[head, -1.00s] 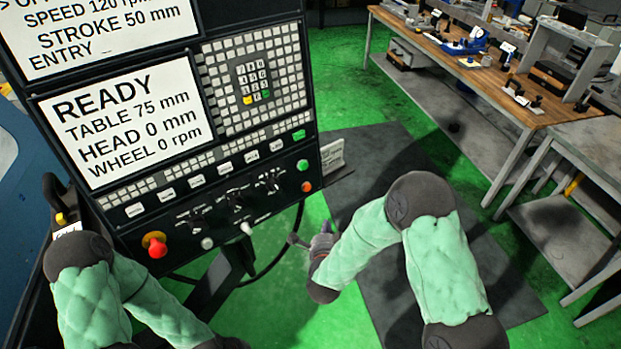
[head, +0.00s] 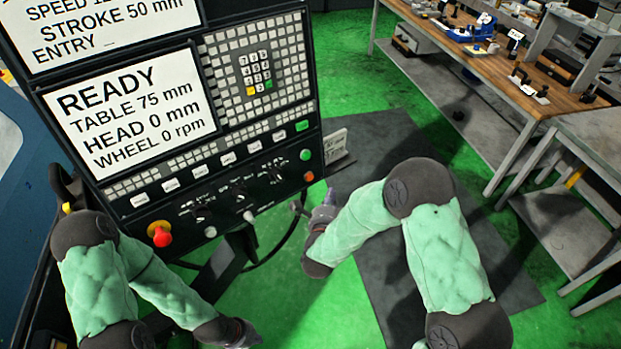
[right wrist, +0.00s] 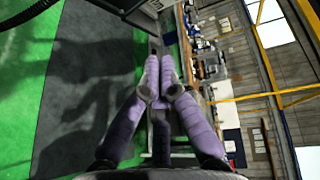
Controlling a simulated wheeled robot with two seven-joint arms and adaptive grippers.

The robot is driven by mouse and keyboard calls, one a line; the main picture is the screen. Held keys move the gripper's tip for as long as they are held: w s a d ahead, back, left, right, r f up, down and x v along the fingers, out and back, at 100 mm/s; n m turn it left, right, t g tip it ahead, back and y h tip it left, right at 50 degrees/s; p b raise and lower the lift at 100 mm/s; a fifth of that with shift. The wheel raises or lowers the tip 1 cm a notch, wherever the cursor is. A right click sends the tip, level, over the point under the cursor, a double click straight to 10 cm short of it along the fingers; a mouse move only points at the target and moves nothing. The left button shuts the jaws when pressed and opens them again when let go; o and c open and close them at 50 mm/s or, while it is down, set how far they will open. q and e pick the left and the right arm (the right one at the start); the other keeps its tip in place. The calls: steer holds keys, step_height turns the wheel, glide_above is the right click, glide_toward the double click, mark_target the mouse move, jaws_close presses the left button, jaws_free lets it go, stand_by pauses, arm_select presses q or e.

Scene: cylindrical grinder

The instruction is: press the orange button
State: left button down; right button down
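The orange button (head: 308,176) is a small round button at the lower right edge of the black control panel, below a green button (head: 305,155). My right gripper (head: 299,208) is just below the orange button in the head view, apart from it in the picture. The depth between them is hard to judge. In the right wrist view its two purple fingers (right wrist: 159,62) come together at the tips, with nothing seen between them. My left gripper (head: 246,335) is low in the head view, below the panel; its fingers are too small and dark to read.
The control panel (head: 120,188) also carries a red mushroom knob (head: 160,234), dark switches and a keypad (head: 255,75). A wooden workbench (head: 480,70) stands at the back right. Green floor lies between.

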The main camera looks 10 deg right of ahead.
mark_target(309, 177)
steer(key=w+a+f+b, duration=0.1)
steer(key=w+a, duration=0.2)
steer(key=w, duration=0.3)
steer(key=shift+w+f+b, duration=0.2)
steer(key=shift+b, duration=0.1)
stand_by(1.3)
steer(key=shift+w+a+b, duration=0.1)
steer(key=shift+w+b, duration=0.25)
steer(key=shift+b, duration=0.1)
steer(key=shift+w+a+b, duration=0.2)
steer(key=shift+w+b, duration=0.15)
stand_by(0.7)
steer(key=shift+s+d, duration=0.1)
steer(key=shift+s, duration=0.05)
steer(key=shift+s+d, duration=0.25)
steer(key=shift+s, duration=0.35)
